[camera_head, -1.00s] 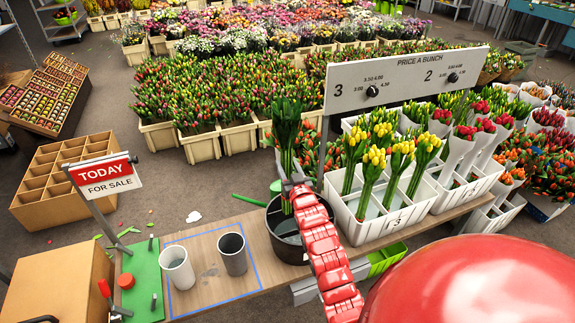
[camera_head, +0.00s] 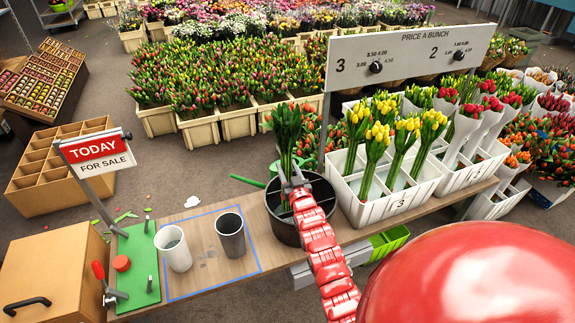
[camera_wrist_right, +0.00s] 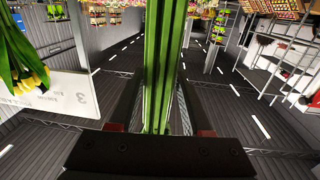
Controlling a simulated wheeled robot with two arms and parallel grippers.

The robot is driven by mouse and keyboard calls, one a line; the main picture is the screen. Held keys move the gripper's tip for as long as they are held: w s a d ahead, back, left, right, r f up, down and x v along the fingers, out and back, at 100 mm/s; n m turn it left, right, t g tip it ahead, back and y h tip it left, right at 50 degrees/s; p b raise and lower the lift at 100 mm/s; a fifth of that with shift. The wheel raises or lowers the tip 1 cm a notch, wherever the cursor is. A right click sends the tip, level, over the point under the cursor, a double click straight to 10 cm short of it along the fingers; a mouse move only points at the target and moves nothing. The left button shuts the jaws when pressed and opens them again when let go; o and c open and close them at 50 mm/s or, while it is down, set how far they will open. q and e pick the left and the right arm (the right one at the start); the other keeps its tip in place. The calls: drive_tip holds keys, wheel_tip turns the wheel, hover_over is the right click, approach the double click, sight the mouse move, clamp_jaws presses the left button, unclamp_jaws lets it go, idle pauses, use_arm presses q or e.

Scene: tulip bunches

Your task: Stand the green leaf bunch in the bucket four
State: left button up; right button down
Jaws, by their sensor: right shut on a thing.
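The green leaf bunch (camera_head: 288,125) is upright, its dark leaves on top and its stems reaching down over the black bucket (camera_head: 301,232). My right gripper (camera_head: 292,183) is shut on the stems, at about the bucket's rim in the head view. The lower stems show against the bucket's inside; whether they touch its bottom I cannot tell. In the right wrist view the green stems (camera_wrist_right: 165,85) stand between the fingers. I can read no number on the bucket. My left gripper is not in view.
A white cup (camera_head: 173,248) and a dark grey cup (camera_head: 231,236) stand left of the bucket inside a blue outline. A white crate (camera_head: 385,210) of yellow tulips is close on the right. The price board (camera_head: 405,55) rises behind. A FOR SALE sign (camera_head: 98,152) stands left.

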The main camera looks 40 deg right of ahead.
wheel_tip(320, 180, down, 9)
drive_tip(key=b, duration=0.5)
drive_tip(key=shift+f, duration=0.5)
drive_tip(key=shift+f+b, duration=0.25)
drive_tip(key=shift+b, duration=0.05)
unclamp_jaws()
idle(0.5)
idle(0.4)
drive_tip(key=v, duration=1.7)
drive_tip(key=shift+s+p, duration=0.2)
drive_tip(key=shift+p, duration=0.1)
drive_tip(key=shift+a, duration=0.1)
